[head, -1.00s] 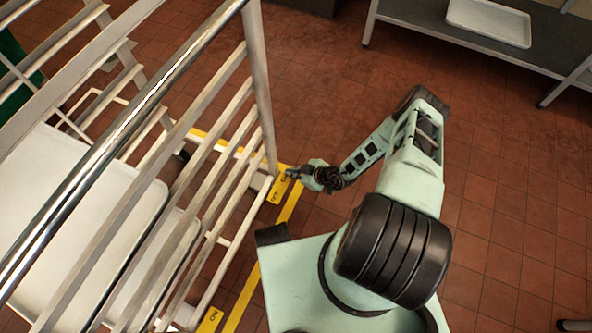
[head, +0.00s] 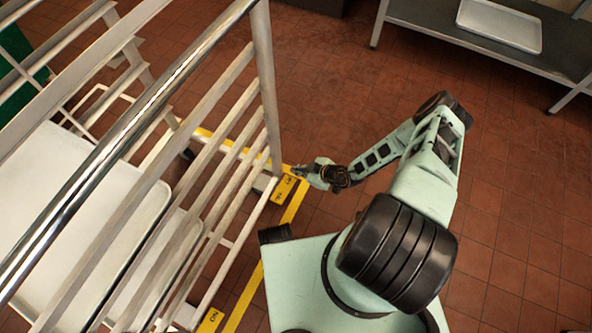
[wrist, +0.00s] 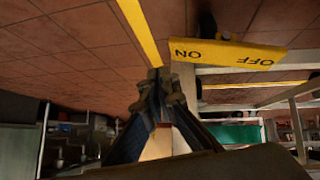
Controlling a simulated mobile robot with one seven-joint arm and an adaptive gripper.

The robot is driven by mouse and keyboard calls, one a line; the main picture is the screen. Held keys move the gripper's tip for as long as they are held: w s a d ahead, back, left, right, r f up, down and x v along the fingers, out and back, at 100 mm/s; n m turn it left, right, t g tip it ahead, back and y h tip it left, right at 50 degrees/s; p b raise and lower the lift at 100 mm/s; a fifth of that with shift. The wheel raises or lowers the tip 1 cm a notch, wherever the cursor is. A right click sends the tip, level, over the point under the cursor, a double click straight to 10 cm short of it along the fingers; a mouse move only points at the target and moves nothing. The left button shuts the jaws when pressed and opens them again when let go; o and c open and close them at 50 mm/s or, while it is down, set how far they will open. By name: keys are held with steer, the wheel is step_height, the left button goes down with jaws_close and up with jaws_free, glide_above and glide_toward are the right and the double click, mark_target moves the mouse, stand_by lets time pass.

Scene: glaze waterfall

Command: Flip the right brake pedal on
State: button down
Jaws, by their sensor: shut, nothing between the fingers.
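The right brake pedal (head: 284,189) is a yellow plate marked ON and OFF at the foot of the rack's near corner post. It also shows in the wrist view (wrist: 228,54), to the right of the fingers, with its lettering upside down. I cannot tell its tilt for sure. My gripper (head: 297,171) is low by the pedal's upper right end in the head view. In the wrist view its fingertips (wrist: 163,76) are together and empty, apart from the pedal. A second yellow pedal (head: 211,321) marked ON sits at the rack's other near corner.
The tall metal rack (head: 262,85) with pale trays (head: 60,200) fills the left. Yellow tape (head: 246,296) runs along the floor beneath its side. A grey table (head: 430,18) with a tray (head: 500,24) stands at the upper right. The tiled floor (head: 520,210) on the right is clear.

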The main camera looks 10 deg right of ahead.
steer(key=s+d+r+p, duration=0.2)
steer(key=d+r, duration=0.4)
steer(key=r, duration=0.2)
steer(key=shift+s+d+r+p, duration=0.25)
steer(key=shift+s+d+p, duration=0.1)
